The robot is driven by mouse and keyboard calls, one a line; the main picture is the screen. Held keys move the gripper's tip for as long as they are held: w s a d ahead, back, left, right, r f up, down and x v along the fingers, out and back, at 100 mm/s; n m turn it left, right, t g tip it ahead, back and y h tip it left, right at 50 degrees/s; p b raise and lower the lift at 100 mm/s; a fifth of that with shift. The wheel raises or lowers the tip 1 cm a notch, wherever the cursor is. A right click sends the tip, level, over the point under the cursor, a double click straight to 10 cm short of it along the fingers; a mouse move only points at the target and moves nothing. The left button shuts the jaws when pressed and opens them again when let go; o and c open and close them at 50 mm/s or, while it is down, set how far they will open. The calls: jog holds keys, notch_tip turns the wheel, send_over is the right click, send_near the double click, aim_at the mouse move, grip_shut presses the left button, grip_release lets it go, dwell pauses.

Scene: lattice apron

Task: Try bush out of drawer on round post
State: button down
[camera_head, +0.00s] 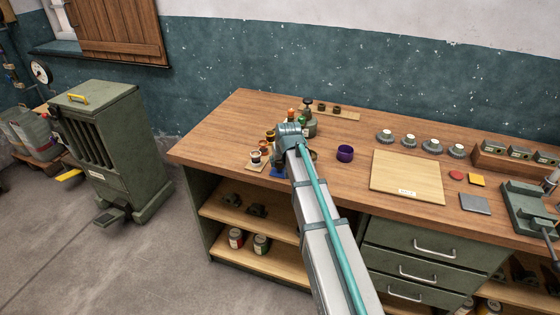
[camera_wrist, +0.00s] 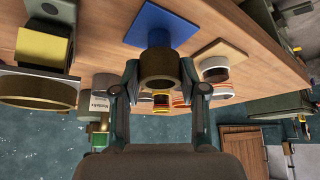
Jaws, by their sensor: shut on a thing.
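A bronze-brown bush (camera_wrist: 160,72) is between the two fingers of my gripper (camera_wrist: 162,88) in the wrist view, and the gripper is shut on it. A blue round post (camera_wrist: 158,38) on a blue square plate (camera_wrist: 160,20) lines up with the bush, directly beyond it. I cannot tell whether the bush is around the post end or only in front of it. In the head view the blue plate (camera_head: 278,172) shows partly at the bench's left front, and my arm hides the gripper and bush. The bench drawers (camera_head: 420,243) look shut.
Beside the blue plate is a tan plate (camera_head: 255,168) with a white and black cylinder. Small bottles and coloured parts crowd behind the gripper. A bare wooden board (camera_head: 407,177) lies farther right, with several gears behind it.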

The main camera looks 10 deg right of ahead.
jog(key=shift+f, duration=0.1)
jog(key=c, duration=0.5)
grip_release()
jog(key=shift+c, duration=0.2)
jog(key=v, duration=1.2)
jog(key=s+f+g, duration=0.2)
jog(key=s+f, duration=0.5)
jog(key=f, duration=0.4)
jog(key=s+f+g, duration=0.2)
jog(key=s+f, duration=0.4)
jog(key=f, duration=0.5)
jog(key=s+f+g, duration=0.2)
jog(key=s+f, duration=0.5)
jog(key=f, duration=0.4)
jog(key=s+f+g, duration=0.2)
jog(key=s+f, duration=0.4)
jog(key=s, duration=0.5)
jog(key=s+f+g, duration=0.2)
jog(key=s+f, duration=0.4)
jog(key=s, duration=0.6)
jog(key=s+f+g, duration=0.2)
jog(key=s+f, duration=0.4)
jog(key=s, duration=0.5)
jog(key=shift+s+a+f+m+g, duration=0.15)
jog(key=shift+a+f+m+g, duration=0.15)
jog(key=shift+f+g, duration=0.1)
